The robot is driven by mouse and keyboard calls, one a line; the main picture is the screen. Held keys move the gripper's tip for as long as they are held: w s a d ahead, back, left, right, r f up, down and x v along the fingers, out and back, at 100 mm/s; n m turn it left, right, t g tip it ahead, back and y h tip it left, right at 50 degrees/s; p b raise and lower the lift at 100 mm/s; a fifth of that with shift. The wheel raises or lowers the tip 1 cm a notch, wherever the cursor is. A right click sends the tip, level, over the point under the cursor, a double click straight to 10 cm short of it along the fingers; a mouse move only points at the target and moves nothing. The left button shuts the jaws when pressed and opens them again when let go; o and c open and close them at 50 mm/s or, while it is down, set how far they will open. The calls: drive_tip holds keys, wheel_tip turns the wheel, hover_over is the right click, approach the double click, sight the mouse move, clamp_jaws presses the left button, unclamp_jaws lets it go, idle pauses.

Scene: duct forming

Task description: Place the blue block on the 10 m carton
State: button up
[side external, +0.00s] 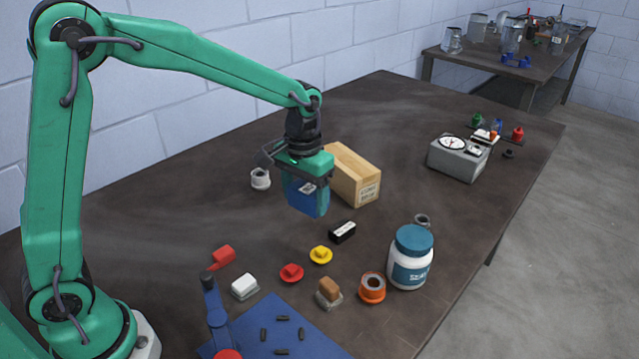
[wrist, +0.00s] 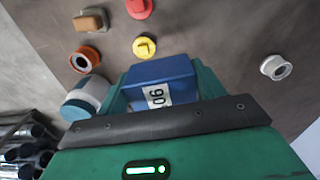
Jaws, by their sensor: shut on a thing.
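My gripper (side external: 307,178) is shut on the blue block (side external: 307,199) and holds it pointing down, apparently above the table. In the wrist view the blue block (wrist: 160,75) sits between the green fingers, with a white label on it that seems to read 90. The tan cardboard carton (side external: 352,176) lies on the table just right of my gripper in the side view. Its near left part is hidden behind the gripper and block. Print shows on its end face but is too small to read. I do not see the carton in the wrist view.
A white jar with a teal lid (side external: 411,258), a black block (side external: 342,232) and a yellow knob (side external: 321,255) stand in front. A white ring (side external: 260,178) is left of the gripper. A grey dial box (side external: 459,157) stands beyond the carton.

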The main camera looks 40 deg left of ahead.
drive_tip(key=w+d+r, duration=0.1)
drive_tip(key=w+r, duration=0.2)
drive_tip(key=w, duration=0.5)
drive_tip(key=w+d+r, duration=0.2)
drive_tip(key=w+r, duration=0.2)
drive_tip(key=w, duration=0.3)
drive_tip(key=shift+w+d+m, duration=0.15)
drive_tip(key=shift+w+m, duration=0.25)
drive_tip(key=shift+r, duration=0.15)
hover_over(346, 170)
wheel_tip(346, 170, down, 7)
drive_tip(key=shift+f, duration=0.1)
drive_tip(key=shift+f, duration=1.95)
drive_tip(key=o, duration=1.2)
drive_tip(key=shift+f, duration=0.15)
